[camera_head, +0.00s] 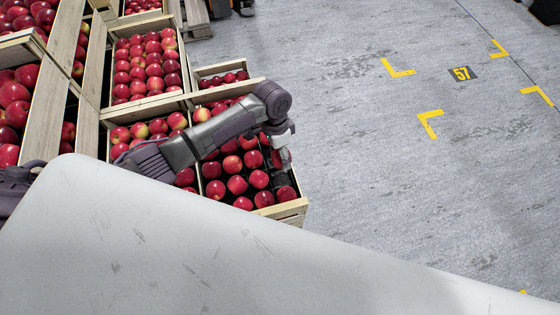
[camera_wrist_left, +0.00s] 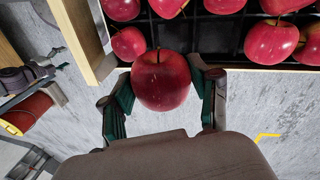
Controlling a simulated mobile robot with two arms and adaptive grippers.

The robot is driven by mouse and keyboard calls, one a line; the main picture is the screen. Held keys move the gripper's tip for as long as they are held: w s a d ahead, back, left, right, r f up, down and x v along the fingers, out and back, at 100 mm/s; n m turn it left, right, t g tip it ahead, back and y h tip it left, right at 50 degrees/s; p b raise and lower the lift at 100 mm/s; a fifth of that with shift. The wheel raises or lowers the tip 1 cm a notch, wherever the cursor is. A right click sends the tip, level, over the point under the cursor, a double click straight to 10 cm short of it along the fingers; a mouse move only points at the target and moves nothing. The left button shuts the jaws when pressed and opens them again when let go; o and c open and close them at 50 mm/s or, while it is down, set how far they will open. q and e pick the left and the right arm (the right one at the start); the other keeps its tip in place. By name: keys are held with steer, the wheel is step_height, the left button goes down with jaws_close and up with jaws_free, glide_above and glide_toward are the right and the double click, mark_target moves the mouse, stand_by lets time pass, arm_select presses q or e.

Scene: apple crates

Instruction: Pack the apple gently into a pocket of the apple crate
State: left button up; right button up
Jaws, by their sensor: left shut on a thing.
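My left gripper (camera_head: 282,158) is over the right side of the apple crate (camera_head: 290,212). In the left wrist view, the fingers of the left gripper (camera_wrist_left: 161,92) are shut on a red apple (camera_wrist_left: 161,80), one on each side. In that view the held apple is just outside the rim of the crate (camera_wrist_left: 245,66), which has a black pocket tray (camera_wrist_left: 178,36) with red apples in it. Some dark pockets close to the held apple show empty. In the head view my arm and gripper hide part of the crate. My right gripper is not in view.
More wooden crates full of apples stand behind and to the left, such as one crate (camera_head: 178,100) at the back. Bare grey floor (camera_head: 400,190) with yellow corner marks (camera_head: 430,124) lies to the right.

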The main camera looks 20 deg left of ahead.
mark_target(279, 163)
arm_select(q)
steer(key=shift+f, duration=0.7)
steer(key=shift+a+f+m+b, duration=0.2)
steer(key=shift+f+m+b, duration=0.1)
steer(key=shift+f+b, duration=0.05)
step_height(279, 163, down, 2)
steer(key=shift+f+b, duration=0.1)
steer(key=shift+b, duration=1.15)
step_height(279, 163, down, 3)
steer(key=b, duration=0.4)
steer(key=shift+f, duration=0.2)
steer(key=shift+f+b, duration=0.3)
steer(key=shift+b, duration=0.25)
steer(key=shift+r+p, duration=0.25)
steer(key=shift+p, duration=0.2)
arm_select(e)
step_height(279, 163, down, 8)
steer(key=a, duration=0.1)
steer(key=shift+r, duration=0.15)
arm_select(q)
steer(key=shift+s+p, duration=0.15)
steer(key=shift+p, duration=0.25)
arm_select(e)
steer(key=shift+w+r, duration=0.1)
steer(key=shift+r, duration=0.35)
arm_select(q)
steer(key=shift+f, duration=0.25)
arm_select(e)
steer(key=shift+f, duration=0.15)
